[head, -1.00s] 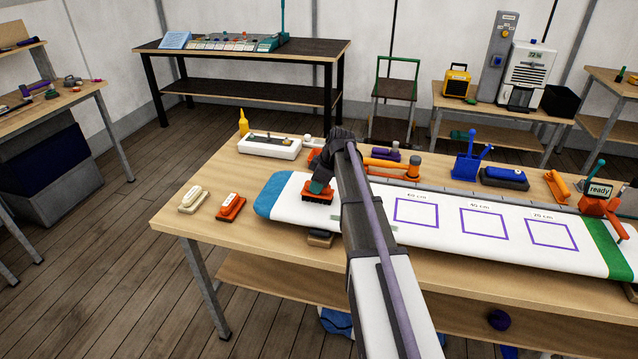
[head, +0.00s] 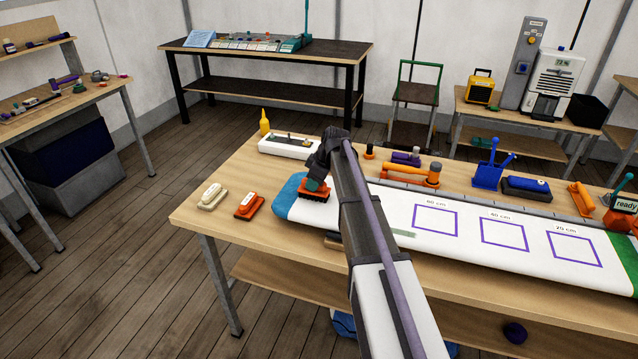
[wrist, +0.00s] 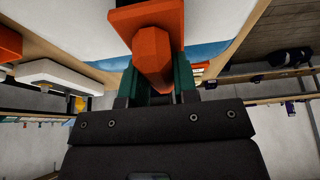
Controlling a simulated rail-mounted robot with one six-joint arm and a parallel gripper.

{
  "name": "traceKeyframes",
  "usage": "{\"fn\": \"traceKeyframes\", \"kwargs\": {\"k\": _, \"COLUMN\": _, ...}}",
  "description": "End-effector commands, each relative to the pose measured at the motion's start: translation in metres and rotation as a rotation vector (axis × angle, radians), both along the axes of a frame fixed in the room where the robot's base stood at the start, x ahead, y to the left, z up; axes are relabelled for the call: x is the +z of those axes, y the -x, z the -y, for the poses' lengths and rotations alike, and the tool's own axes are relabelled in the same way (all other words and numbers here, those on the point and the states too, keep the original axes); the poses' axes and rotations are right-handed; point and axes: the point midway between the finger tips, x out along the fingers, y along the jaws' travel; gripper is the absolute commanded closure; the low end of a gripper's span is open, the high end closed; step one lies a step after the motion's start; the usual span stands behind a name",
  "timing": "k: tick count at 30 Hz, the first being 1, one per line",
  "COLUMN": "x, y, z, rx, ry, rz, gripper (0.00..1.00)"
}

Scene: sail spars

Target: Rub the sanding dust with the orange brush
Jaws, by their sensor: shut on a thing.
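My gripper (head: 317,182) is shut on the orange brush (head: 313,194). In the head view the brush is upright, bristles down, over the white spar close to its blue end (head: 287,196); it looks to be at the surface, but contact is not certain. In the wrist view the brush's orange handle (wrist: 152,58) sits between the green fingers (wrist: 183,80). I cannot make out sanding dust clearly. My arm covers part of the spar (head: 480,262).
Left of the spar lie a cream block (head: 212,196) and an orange-red block (head: 249,206). Behind stand a white tray (head: 290,144), a yellow bottle (head: 264,123), an orange clamp-like tool (head: 408,174) and a blue holder (head: 489,170). The table's front left (head: 235,232) is clear.

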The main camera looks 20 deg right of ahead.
Motion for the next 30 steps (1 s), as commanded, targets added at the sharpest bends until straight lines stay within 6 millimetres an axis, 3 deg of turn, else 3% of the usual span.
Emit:
{"fn": "traceKeyframes", "kwargs": {"k": 5, "x": 0.003, "y": 0.0, "z": 0.0, "rx": 0.0, "ry": 0.0, "rz": 0.0, "gripper": 0.92}}
{"fn": "traceKeyframes", "kwargs": {"k": 19, "x": 0.062, "y": 0.0, "z": 0.001, "rx": 0.0, "ry": 0.0, "rz": 0.0, "gripper": 0.92}}
{"fn": "traceKeyframes", "kwargs": {"k": 30, "x": 0.064, "y": 0.0, "z": 0.001, "rx": 0.0, "ry": 0.0, "rz": 0.0, "gripper": 0.92}}
